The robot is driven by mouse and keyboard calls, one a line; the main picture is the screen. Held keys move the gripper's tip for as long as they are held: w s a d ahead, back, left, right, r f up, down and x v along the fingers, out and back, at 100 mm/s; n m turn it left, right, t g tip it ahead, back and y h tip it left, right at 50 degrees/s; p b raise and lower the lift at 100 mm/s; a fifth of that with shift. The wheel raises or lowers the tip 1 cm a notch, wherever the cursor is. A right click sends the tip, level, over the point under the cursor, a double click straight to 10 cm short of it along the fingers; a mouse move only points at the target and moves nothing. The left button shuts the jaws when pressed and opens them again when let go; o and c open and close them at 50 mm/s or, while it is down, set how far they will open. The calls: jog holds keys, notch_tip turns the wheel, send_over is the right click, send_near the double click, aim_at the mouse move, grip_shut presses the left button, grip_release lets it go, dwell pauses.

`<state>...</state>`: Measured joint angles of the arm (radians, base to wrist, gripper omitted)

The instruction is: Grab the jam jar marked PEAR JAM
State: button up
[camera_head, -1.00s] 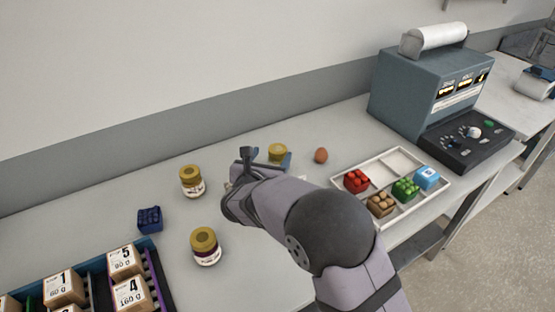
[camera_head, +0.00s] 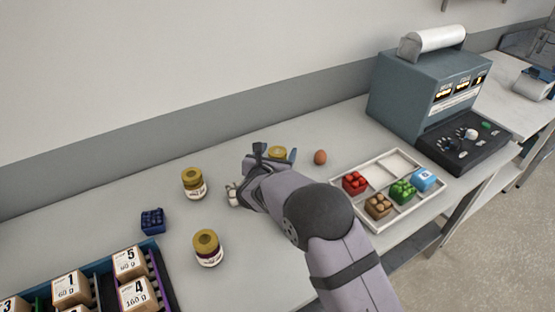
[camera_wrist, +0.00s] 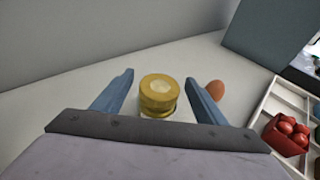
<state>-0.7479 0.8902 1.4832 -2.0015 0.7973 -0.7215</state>
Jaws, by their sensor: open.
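Three jars with yellow lids stand on the table. One jar (camera_head: 277,153) is partly hidden behind my gripper in the head view. In the wrist view this jar (camera_wrist: 159,95) stands between my two open fingers, a little beyond them, and its label cannot be seen. My gripper (camera_wrist: 168,88) is open and empty; in the head view my gripper (camera_head: 275,155) is largely covered by my wrist. A second jar (camera_head: 194,184) and a third jar (camera_head: 207,248) stand to the left. Their labels are too small to read, so I cannot tell which is PEAR JAM.
A brown egg-like thing (camera_head: 320,157) lies right of the nearest jar. A grey machine (camera_head: 405,85) stands at the back right. A dark blue block (camera_head: 152,221) and a crate of numbered boxes (camera_head: 165,285) are at left.

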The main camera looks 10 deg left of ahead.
jog(key=c, duration=1.4)
jog(key=shift+r, duration=0.1)
